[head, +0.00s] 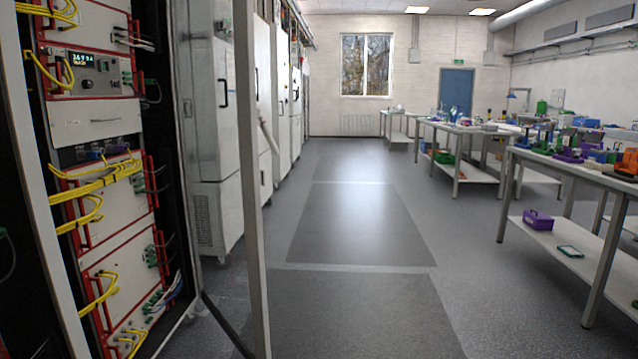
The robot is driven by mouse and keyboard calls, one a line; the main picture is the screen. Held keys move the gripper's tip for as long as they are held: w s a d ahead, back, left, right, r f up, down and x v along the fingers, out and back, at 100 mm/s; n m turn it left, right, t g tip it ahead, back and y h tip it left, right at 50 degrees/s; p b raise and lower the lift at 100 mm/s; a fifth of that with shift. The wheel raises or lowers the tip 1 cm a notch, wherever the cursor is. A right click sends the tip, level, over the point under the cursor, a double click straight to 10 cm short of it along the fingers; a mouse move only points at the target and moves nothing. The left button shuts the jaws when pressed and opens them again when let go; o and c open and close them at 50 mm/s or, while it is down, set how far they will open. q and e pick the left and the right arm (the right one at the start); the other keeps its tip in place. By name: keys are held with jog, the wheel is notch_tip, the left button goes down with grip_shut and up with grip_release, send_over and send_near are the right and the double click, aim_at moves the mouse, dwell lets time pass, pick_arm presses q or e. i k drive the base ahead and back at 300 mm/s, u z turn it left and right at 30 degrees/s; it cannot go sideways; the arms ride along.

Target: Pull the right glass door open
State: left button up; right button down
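A glass door with a pale metal frame (252,220) stands swung out from the cycler rack on the left. Its glass is clear, and white cabinets show through it. Its dark bottom edge runs from the rack out to the upright post. A short pale bar (268,136) shows beside the post, possibly the door's handle. The rack's inside is exposed, with red-framed panels (100,120) and yellow cables. Neither of my grippers is in view.
A pale slanted upright (45,200) borders the rack on the left. White cabinets (210,120) line the left wall beyond the door. Workbenches (590,185) with coloured parts stand on the right. The grey floor (355,220) between is clear.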

aim_at(249, 113)
jog(key=u, duration=0.65)
jog(key=i, duration=0.5)
jog(key=u, duration=0.55)
jog(key=i, duration=1.05)
jog(key=z, duration=0.4)
